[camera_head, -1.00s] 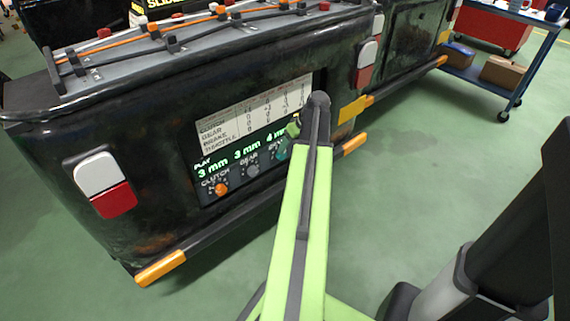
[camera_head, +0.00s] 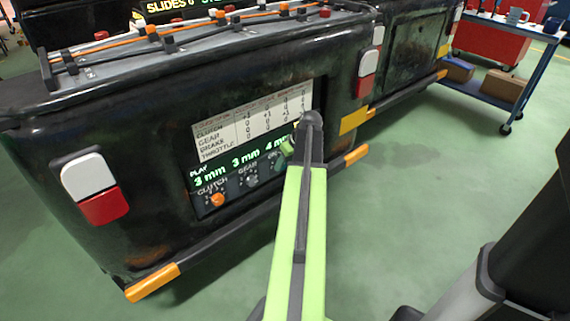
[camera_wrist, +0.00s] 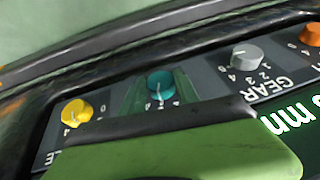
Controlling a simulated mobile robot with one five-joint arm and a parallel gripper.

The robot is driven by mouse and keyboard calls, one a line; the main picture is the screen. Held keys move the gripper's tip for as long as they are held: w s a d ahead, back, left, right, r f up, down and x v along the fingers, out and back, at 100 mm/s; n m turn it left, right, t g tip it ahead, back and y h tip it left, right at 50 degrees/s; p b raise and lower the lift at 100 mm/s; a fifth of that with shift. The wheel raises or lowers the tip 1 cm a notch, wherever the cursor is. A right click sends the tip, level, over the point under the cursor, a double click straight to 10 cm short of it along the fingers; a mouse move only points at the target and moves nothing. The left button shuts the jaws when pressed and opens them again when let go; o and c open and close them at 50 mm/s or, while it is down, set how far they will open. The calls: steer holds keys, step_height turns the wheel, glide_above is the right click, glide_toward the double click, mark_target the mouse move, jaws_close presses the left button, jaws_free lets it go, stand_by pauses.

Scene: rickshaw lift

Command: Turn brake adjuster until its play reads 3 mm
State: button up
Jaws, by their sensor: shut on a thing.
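The brake adjuster is a teal knob (camera_wrist: 160,84) on the dark panel in the wrist view. My gripper (camera_wrist: 161,92) has its green fingers on either side of this knob and is shut on it. The knob also shows in part beside my arm in the head view (camera_head: 281,163). The play readout (camera_head: 243,160) shows 3 mm, 3 mm and 4 mm from left to right. The 4 mm stands above the teal knob. My arm hides the right end of the panel.
The orange clutch knob (camera_head: 217,200) and grey gear knob (camera_head: 251,181) are left of the teal one. A yellow knob (camera_wrist: 76,112) is on its other side. A printed table (camera_head: 250,125) is above the readout. A bumper bar (camera_head: 225,240) runs below.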

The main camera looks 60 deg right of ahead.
jaws_close()
steer(key=h+b, duration=0.1)
steer(key=h, duration=0.1)
steer(key=n+g+h+b, duration=0.1)
steer(key=h, duration=0.1)
steer(key=a+g+h+b, duration=0.1)
steer(key=h, duration=0.2)
steer(key=shift+f+n, duration=0.2)
steer(key=shift+n, duration=0.1)
stand_by(0.4)
